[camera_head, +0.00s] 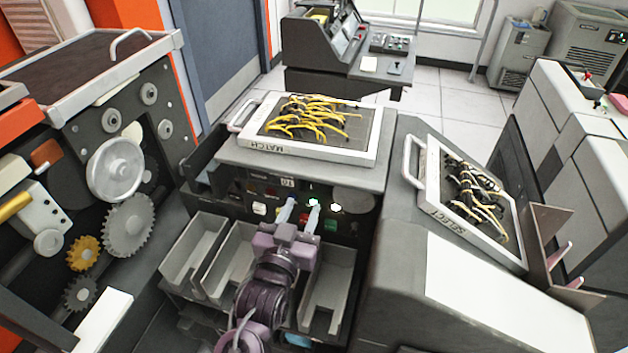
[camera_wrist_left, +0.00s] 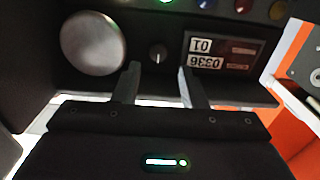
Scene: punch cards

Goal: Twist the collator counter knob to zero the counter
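The counter knob is a small dark round knob with a pale mark (camera_wrist_left: 158,53) on the black panel in the left wrist view. The counter also shows in the head view (camera_head: 287,183). My left gripper (camera_wrist_left: 159,74) is open, its two fingers apart and pointing at the panel. The knob appears between and just beyond the fingertips, with no contact visible. In the head view my left gripper (camera_head: 301,207) is in front of the collator panel. My right gripper is not in view.
A large pale disc (camera_wrist_left: 92,42) is beside the knob. Coloured lamps (camera_wrist_left: 243,5) line the panel edge. Grey card trays (camera_head: 225,262) lie below the panel. The MATCH plugboard (camera_head: 372,143) is above, and the SELECT plugboard (camera_head: 432,190) is at right. Gears (camera_head: 128,222) stand at left.

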